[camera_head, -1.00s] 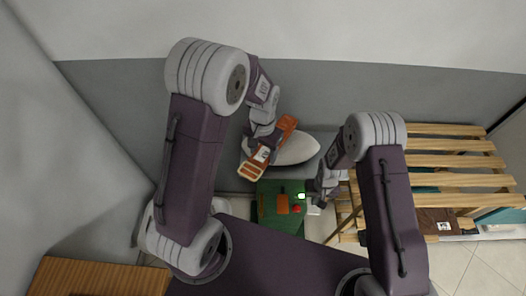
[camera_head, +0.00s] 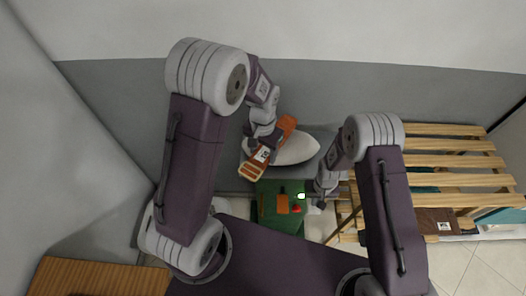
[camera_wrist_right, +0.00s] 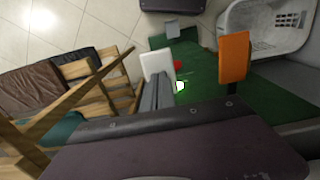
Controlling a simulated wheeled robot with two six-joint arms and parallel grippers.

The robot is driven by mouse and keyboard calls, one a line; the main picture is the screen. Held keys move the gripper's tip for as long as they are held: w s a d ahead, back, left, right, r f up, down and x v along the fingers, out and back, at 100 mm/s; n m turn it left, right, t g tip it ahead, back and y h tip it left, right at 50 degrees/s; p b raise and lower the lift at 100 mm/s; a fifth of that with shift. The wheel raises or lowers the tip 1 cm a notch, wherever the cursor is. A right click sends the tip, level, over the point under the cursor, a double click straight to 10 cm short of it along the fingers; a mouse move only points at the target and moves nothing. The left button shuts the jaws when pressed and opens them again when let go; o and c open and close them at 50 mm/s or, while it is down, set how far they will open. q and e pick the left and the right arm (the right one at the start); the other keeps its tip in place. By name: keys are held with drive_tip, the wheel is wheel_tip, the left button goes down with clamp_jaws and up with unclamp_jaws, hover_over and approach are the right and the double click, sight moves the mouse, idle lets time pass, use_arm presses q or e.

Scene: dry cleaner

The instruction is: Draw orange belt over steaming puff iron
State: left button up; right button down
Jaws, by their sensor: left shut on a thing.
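The orange belt (camera_head: 285,131) is in the head view, lying diagonally across the left part of the pale, rounded puff iron (camera_head: 298,150). Its lower end, with light bars, hangs past the iron's front left edge. My left gripper (camera_head: 263,142) is shut on the belt near its middle and hides part of it. I cannot tell whether the belt touches the iron. My right gripper (camera_head: 322,195) is low and to the right of the iron, away from the belt. Its fingers are too small and covered to read.
A green cabinet (camera_head: 270,215) with orange, red and lit parts stands below the iron; its green surface (camera_wrist_right: 205,75) also shows in the right wrist view. A wooden slatted rack (camera_head: 440,160) stands right. A white basket (camera_wrist_right: 262,28) is on the floor.

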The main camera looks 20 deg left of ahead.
sight(268, 150)
drive_tip(key=shift+f, duration=1.4)
use_arm(q)
drive_tip(key=shift+f, duration=1.1)
drive_tip(key=shift+s+f, duration=0.1)
use_arm(e)
drive_tip(key=shift+s, duration=0.1)
use_arm(q)
drive_tip(key=shift+s+a, duration=0.2)
drive_tip(key=shift+s, duration=0.55)
drive_tip(key=shift+s+a, duration=0.2)
drive_tip(key=shift+s, duration=0.55)
drive_tip(key=shift+w, duration=0.15)
drive_tip(key=shift+w+d, duration=0.25)
drive_tip(key=shift+w, duration=0.7)
drive_tip(key=shift+w+d, duration=0.25)
drive_tip(key=shift+w, duration=0.75)
drive_tip(key=shift+w+d, duration=0.25)
drive_tip(key=shift+w, duration=0.7)
